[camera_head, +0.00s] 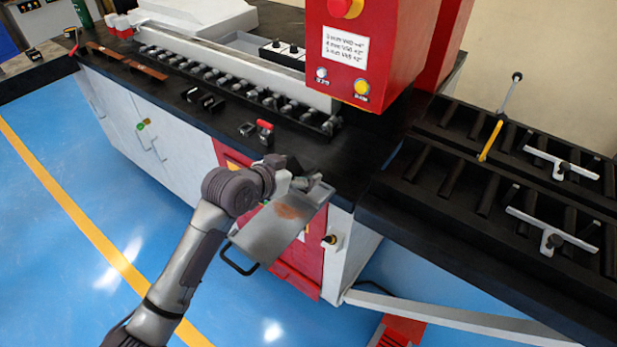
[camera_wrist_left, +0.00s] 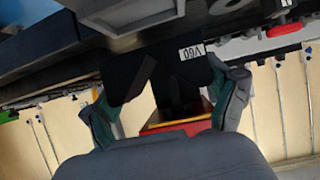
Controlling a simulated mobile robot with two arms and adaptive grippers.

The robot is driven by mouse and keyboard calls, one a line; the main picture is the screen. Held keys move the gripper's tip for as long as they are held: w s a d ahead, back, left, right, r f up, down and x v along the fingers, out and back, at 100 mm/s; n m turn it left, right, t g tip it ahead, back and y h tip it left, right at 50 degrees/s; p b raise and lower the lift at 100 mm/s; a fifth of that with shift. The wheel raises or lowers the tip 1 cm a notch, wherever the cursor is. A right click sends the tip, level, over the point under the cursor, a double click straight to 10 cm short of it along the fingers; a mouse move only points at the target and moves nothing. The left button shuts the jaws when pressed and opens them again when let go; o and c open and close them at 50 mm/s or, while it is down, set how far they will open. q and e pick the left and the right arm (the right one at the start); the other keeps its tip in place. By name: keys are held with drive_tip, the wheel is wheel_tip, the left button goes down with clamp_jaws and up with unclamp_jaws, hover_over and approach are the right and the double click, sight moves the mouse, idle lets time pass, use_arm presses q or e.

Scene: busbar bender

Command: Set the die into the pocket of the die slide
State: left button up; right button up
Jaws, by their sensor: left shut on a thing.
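My left gripper (camera_head: 306,183) is at the front edge of the bender's black top, above the inner end of a grey plate with a black bar handle (camera_head: 275,225), which looks like the die slide. In the left wrist view, my left gripper (camera_wrist_left: 166,95) has its fingers on either side of a dark block labelled V60 (camera_wrist_left: 190,52), the die, and is shut on it. The label appears upside down. In the head view the die is mostly hidden by the gripper. The slide's pocket cannot be made out. My right gripper is not in view.
The red press head (camera_head: 375,45) overhangs the black top behind the gripper. Several small black blocks (camera_head: 210,103) and a red-topped part (camera_head: 265,128) stand to the left. Roller tables (camera_head: 490,190) lie to the right. Blue floor (camera_head: 90,270) is open in front.

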use_arm(q)
drive_tip(key=x, duration=0.3)
drive_tip(key=shift+s+d+r, duration=0.1)
drive_tip(key=shift+d+r, duration=0.1)
drive_tip(key=shift+d, duration=0.05)
drive_tip(key=shift+d+f, duration=0.2)
drive_tip(key=shift+f, duration=0.15)
wheel_tip(320, 180, down, 3)
drive_tip(key=shift+p, duration=0.7)
drive_tip(key=shift+f, duration=0.35)
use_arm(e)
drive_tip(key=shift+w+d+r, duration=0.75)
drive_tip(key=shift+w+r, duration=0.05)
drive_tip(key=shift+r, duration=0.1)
use_arm(q)
drive_tip(key=shift+f, duration=0.1)
drive_tip(key=o, duration=1.6)
drive_tip(key=shift+a+f, duration=0.1)
drive_tip(key=shift+f, duration=0.1)
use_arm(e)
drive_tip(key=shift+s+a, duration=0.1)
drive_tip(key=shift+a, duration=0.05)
